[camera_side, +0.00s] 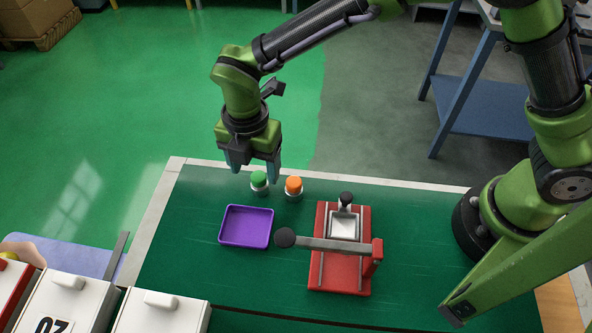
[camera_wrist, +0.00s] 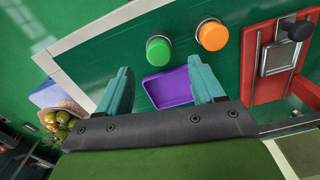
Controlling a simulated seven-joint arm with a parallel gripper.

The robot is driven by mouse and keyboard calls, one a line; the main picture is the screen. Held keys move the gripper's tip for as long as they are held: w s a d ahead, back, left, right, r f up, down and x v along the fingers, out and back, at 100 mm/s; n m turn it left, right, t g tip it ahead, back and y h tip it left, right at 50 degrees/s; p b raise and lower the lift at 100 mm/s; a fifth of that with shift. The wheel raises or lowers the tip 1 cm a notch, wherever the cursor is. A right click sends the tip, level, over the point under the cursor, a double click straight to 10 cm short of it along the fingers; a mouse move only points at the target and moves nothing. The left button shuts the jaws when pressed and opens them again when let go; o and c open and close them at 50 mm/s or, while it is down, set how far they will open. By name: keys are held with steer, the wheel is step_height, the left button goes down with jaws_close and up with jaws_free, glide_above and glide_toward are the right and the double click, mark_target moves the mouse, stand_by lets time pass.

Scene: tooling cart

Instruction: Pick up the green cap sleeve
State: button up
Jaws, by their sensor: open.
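The green cap sleeve (camera_side: 259,179) sits upright on a pale base near the far edge of the green cart top. It also shows in the wrist view (camera_wrist: 159,50), beyond my fingertips and between their lines. My gripper (camera_side: 253,172) is open and empty, with its teal fingers pointing down. In the side view the fingers appear around and above the green cap; I cannot tell the exact height gap. In the wrist view the two fingers (camera_wrist: 163,82) are spread apart, with nothing between them touching.
An orange cap (camera_side: 294,185) stands close to the right of the green one. A purple tray (camera_side: 246,242) lies nearer the camera. A red press fixture (camera_side: 340,275) with a lever is to the right. White boxes (camera_side: 160,312) stand at the lower left.

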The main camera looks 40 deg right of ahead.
mark_target(258, 176)
steer(key=f, duration=0.5)
steer(key=shift+w+d, duration=0.2)
steer(key=shift+d, duration=0.1)
steer(key=shift+c, duration=0.4)
